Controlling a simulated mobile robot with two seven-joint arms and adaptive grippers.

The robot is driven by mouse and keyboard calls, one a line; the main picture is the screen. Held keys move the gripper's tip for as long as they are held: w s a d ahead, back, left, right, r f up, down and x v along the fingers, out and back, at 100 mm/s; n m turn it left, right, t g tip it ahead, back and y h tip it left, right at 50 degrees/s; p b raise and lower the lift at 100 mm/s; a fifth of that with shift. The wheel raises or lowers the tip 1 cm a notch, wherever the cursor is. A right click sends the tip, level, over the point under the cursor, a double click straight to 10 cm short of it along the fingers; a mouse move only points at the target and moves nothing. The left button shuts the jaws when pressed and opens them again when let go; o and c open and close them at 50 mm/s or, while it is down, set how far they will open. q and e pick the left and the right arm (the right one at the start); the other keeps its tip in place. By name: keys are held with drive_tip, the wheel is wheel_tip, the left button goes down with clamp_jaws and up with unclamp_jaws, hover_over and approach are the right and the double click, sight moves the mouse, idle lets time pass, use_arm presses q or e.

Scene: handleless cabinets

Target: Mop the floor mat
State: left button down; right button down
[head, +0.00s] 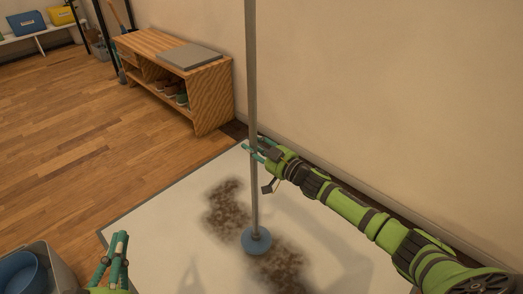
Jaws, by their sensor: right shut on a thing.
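A white floor mat (150,235) with a grey border lies along the wall. Two dark brown smudged stains mark it: one (228,205) left of the mop and one (280,268) below and right of it. The mop has a long grey pole (252,80) and a round blue head (256,241). It stands nearly upright, its head at the mat between the stains, overlapping the lower one in the picture. My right gripper (254,149) is shut on the pole. My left gripper (118,240) is at the lower left, away from the mop; its finger gap is unclear.
A grey bin (60,269) holding a blue bucket (20,274) stands at the lower left. A wooden shoe bench (215,95) with a grey slab on top stands against the wall beyond the mat. The wall runs close along the right. Wooden floor lies clear at left.

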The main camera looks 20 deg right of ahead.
drive_tip(key=shift+f, duration=0.15)
idle(0.4)
drive_tip(key=shift+f+b, duration=0.3)
drive_tip(key=shift+f, duration=0.25)
idle(0.3)
drive_tip(key=shift+f, duration=0.2)
idle(0.3)
drive_tip(key=shift+p+v, duration=1.15)
drive_tip(key=shift+v, duration=0.6)
